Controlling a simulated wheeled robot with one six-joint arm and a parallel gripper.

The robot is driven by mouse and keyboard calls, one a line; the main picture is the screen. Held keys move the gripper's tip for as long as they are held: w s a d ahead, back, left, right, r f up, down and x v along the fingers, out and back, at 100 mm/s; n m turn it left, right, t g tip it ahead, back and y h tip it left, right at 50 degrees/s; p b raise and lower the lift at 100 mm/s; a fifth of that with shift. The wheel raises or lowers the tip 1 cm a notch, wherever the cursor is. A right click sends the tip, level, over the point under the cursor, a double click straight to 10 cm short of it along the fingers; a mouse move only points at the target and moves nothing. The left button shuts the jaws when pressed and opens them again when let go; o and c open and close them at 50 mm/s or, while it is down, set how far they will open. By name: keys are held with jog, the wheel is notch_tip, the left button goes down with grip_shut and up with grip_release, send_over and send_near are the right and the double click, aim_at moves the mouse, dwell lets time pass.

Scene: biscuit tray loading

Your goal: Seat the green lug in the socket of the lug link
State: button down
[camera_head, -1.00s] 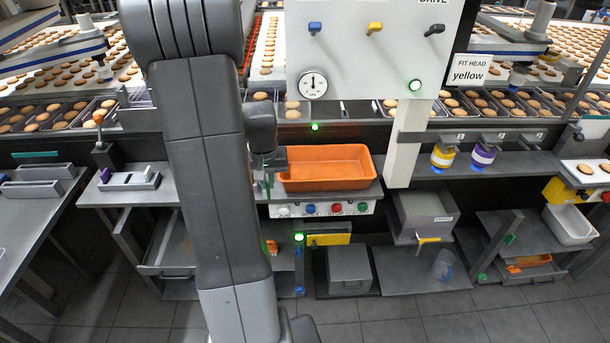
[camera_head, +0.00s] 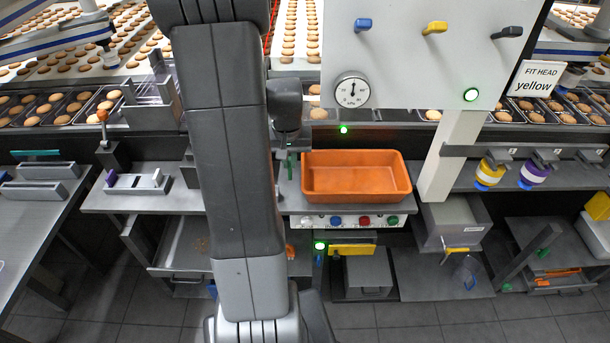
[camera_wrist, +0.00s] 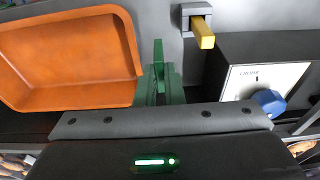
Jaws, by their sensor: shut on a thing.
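The lug's lower part is hidden between the jaws. I cannot pick out the lug link or its socket with certainty. A grey block with a yellow bar (camera_wrist: 203,32) stands a little right of the lug in the wrist view, apart from it.
An orange tray (camera_head: 408,190) sits on the shelf close beside my gripper. A panel with several coloured knobs (camera_head: 350,221) is below it. A blue knob (camera_wrist: 268,102) on a dark box is right of my gripper in the wrist view. A white upright post (camera_head: 447,160) stands farther right.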

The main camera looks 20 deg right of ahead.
aim_at(290, 178)
jog(key=shift+f, duration=3.45)
jog(key=shift+f, duration=0.15)
jog(key=c, duration=1.5)
grip_release()
jog(key=shift+c, duration=0.2)
